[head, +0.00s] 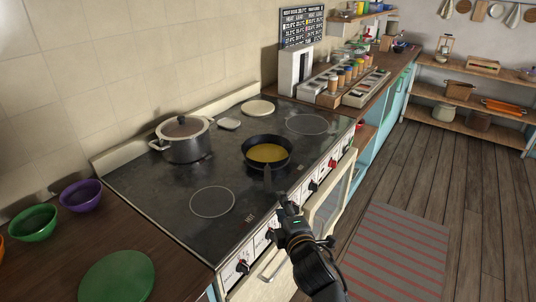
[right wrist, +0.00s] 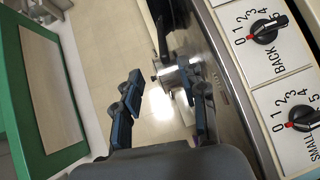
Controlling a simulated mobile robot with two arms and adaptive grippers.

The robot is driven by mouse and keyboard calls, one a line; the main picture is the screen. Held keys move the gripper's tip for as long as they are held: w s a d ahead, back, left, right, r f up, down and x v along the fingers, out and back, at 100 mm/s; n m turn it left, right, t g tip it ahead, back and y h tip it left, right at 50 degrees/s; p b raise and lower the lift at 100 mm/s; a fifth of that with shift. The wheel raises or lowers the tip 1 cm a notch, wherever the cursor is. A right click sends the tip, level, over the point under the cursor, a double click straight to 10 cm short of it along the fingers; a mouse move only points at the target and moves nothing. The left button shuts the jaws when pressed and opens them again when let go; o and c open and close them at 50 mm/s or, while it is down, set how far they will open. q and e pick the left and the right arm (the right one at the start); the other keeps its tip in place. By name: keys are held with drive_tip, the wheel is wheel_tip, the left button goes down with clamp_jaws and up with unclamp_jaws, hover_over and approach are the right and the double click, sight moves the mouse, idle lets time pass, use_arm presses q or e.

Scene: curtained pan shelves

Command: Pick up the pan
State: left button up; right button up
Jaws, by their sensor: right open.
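The black frying pan (head: 287,147) sits on the cooktop with a yellow layer inside. Its dark handle (head: 267,182) points toward the front edge of the stove. My right gripper (head: 284,199) is open and empty, just in front of the handle's end and slightly to its right; whether they touch is not clear. In the right wrist view the two blue-black fingers (right wrist: 165,106) stand apart with nothing between them. A dark shape at the top of that view may be part of the pan. My left gripper is not in view.
A lidded steel pot (head: 186,148) stands at the back left of the cooktop (head: 165,197). Control knobs (head: 271,236) line the stove front. Bowls (head: 80,196) and a green plate (head: 117,277) are on the left counter. A spice rack (head: 338,85) stands beyond the stove.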

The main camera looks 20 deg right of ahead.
sight(270, 185)
drive_tip(key=w, duration=0.3)
drive_tip(key=w+f+p, duration=0.1)
drive_tip(key=w, duration=0.2)
drive_tip(key=w+p, duration=0.1)
drive_tip(key=w, duration=0.2)
drive_tip(key=shift+w+f, duration=0.3)
drive_tip(key=shift+f, duration=0.1)
drive_tip(key=shift+w+f, duration=0.25)
drive_tip(key=shift+w, duration=0.4)
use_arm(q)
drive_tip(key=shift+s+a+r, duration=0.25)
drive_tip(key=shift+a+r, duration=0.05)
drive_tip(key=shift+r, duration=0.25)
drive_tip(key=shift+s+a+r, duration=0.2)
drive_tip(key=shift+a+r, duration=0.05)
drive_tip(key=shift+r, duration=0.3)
use_arm(e)
clamp_jaws()
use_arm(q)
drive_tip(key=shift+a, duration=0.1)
use_arm(e)
drive_tip(key=shift+r, duration=0.2)
